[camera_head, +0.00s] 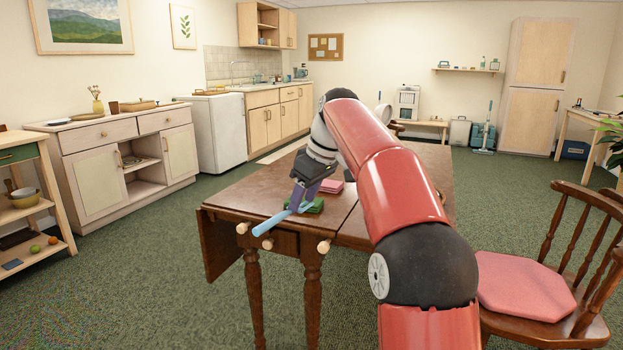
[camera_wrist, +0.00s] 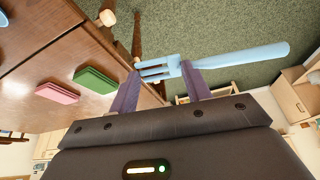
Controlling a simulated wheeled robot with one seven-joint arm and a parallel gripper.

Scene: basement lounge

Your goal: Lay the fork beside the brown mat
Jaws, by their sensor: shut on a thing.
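My gripper (camera_head: 303,196) is shut on a light blue fork (camera_head: 273,221) and holds it near the front left edge of the dark wooden table (camera_head: 248,190). In the wrist view the fork (camera_wrist: 238,56) lies across the fingers (camera_wrist: 162,80), tines to the left and handle to the right. The grip is close to the fork's head. In the head view the handle points down and left toward the table's edge. I cannot make out a brown mat in either view; my arm hides part of the tabletop.
A green block-like item (camera_head: 316,206) and a pink one (camera_head: 331,186) lie on the table near my gripper; they also show in the wrist view. A wooden chair with a pink cushion (camera_head: 522,285) stands right of the table. The table's left part is clear.

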